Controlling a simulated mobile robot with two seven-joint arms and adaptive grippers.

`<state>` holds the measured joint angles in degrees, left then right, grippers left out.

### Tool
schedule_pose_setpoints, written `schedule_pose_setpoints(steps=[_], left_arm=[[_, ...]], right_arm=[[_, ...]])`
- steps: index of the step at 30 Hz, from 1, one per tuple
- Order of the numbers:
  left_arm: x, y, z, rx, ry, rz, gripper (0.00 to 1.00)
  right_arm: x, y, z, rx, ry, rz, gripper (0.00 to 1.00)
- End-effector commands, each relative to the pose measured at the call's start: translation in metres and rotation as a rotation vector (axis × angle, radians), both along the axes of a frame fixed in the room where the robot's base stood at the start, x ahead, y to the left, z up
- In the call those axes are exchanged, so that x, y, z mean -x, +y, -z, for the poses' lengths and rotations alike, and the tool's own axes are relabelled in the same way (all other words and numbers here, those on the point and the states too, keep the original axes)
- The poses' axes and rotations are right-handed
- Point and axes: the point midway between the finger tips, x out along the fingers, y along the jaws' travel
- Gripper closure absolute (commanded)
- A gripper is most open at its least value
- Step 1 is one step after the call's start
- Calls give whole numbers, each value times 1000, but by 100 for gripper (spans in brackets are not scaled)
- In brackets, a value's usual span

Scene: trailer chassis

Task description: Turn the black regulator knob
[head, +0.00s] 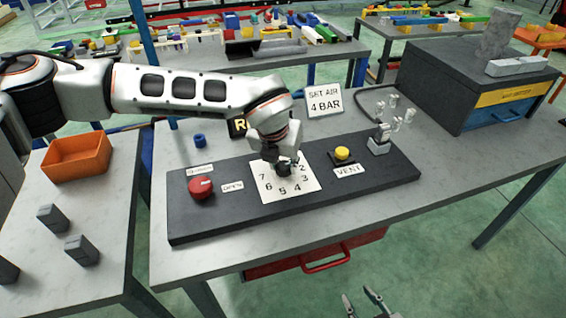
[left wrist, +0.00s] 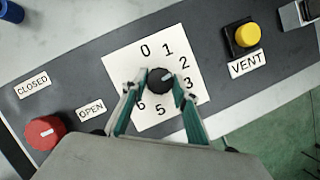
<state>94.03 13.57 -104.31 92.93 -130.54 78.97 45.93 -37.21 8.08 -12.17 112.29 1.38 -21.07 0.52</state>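The black regulator knob (left wrist: 160,81) sits on a white square dial plate (left wrist: 126,62) with numbers around it. A small pale mark on the knob points to the upper right, roughly towards the 2. My left gripper (head: 281,163) comes down on the knob from above. In the left wrist view its two fingers lie on either side of the knob and appear to touch it. In the head view the gripper hides most of the knob (head: 284,171). My right gripper (head: 360,297) is at the bottom edge of the head view, open and empty, away from the panel.
The dark panel (head: 222,218) also carries a red knob (head: 201,188) at left, a yellow VENT button (head: 342,153) and a metal fitting (head: 379,140). Behind stands a SET AIR 4 BAR sign (head: 324,100). A blue cylinder (head: 200,140) and orange bin (head: 77,157) are further left.

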Motion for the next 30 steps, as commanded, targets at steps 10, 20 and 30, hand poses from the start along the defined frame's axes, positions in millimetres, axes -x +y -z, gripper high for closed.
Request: schedule_pose_setpoints(steps=[10, 20, 30], left_arm=[[0, 0, 1, 1, 0, 14, 93], [-1, 2, 4, 3, 2, 173, 93], [-2, 3, 2, 4, 2, 484, 93]], right_arm=[[-2, 1, 0, -3, -6, 1, 63], [1, 1, 23, -3, 3, 2, 63], [6, 0, 44, -1, 19, 1, 63]])
